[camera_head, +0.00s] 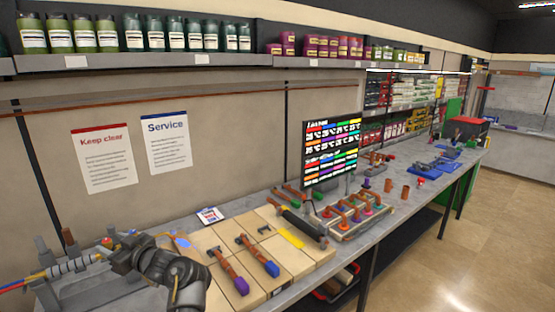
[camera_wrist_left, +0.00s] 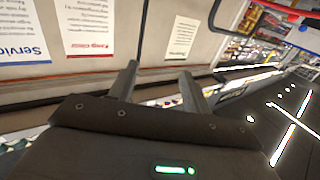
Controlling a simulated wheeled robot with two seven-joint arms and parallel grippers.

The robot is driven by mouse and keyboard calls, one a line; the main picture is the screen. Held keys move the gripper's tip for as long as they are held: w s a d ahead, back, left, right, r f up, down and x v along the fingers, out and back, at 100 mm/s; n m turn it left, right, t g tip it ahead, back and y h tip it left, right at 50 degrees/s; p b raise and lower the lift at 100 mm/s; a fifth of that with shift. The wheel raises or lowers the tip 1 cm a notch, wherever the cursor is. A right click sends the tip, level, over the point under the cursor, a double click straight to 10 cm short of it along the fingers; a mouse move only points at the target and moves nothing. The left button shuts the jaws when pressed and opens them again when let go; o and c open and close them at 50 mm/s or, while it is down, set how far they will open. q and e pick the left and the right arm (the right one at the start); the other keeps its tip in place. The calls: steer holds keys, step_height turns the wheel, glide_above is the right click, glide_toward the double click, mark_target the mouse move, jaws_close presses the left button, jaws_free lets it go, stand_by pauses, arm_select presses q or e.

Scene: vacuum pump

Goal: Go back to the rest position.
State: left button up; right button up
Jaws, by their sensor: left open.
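My left arm (camera_head: 165,270) comes into the head view at the lower left, in front of the near end of the workbench. My left gripper (camera_wrist_left: 158,80) shows clearly in the left wrist view. Its two fingers stand apart with nothing between them. It points towards a wall with posted sheets, and no object touches the fingers there. In the head view its fingertips are hard to make out. My right gripper is in neither view.
The grey workbench (camera_head: 385,215) runs along the wall. Light boards (camera_head: 215,240) carry several tools with orange and purple parts. A rack of colourful pieces (camera_head: 355,213) and a screen (camera_head: 332,150) stand beyond. Grey fixtures (camera_head: 65,268) lie by my arm. The floor (camera_head: 470,240) at right is clear.

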arm_select(q)
steer(key=s+d+f+m+t+h, duration=0.35)
steer(key=s+f+m+h, duration=0.2)
steer(key=f, duration=0.35)
steer(key=s+d+f+m+t+h, duration=0.2)
steer(key=s+d+f+m+h, duration=0.3)
steer(key=f, duration=0.4)
steer(key=s+d+f+m+g+h, duration=0.2)
steer(key=s+d+f+g, duration=0.15)
steer(key=s, duration=0.65)
steer(key=s+d+f+m+g+h, duration=0.15)
steer(key=s+d, duration=0.25)
steer(key=s, duration=0.6)
steer(key=s+d+f+m+g+h, duration=0.1)
steer(key=s+d+f+g+h, duration=0.25)
steer(key=s, duration=0.55)
steer(key=s+f+g+b, duration=0.3)
steer(key=f+b, duration=0.5)
steer(key=f, duration=2.7)
steer(key=s+a+f+m+b, duration=0.1)
steer(key=s+f+b, duration=0.3)
steer(key=s+f, duration=1.1)
step_height(320, 180, down, 3)
steer(key=shift+s+a+r+y, duration=0.1)
steer(key=shift+s+a+y, duration=0.3)
steer(key=shift+a, duration=0.35)
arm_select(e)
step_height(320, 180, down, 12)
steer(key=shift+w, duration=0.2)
